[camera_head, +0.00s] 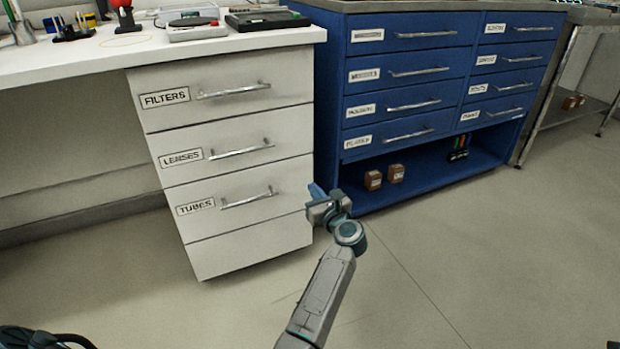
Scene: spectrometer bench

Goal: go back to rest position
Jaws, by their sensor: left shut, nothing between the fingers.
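My left gripper (318,193) is shut and empty. It is raised in the middle of the view, with its arm coming up from the bottom. In the picture it overlaps the gap between the white drawer unit (240,250) and the blue cabinet (335,100). I cannot tell how far it is from either, and no contact is clear. My right gripper is not in view.
The white unit's drawers, labelled FILTERS, LENSES and TUBES, are shut, as are the blue cabinet's drawers. Small brown boxes (373,180) sit on the cabinet's low open shelf. Instruments stand on the white bench (90,62). The floor (500,260) at right is clear.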

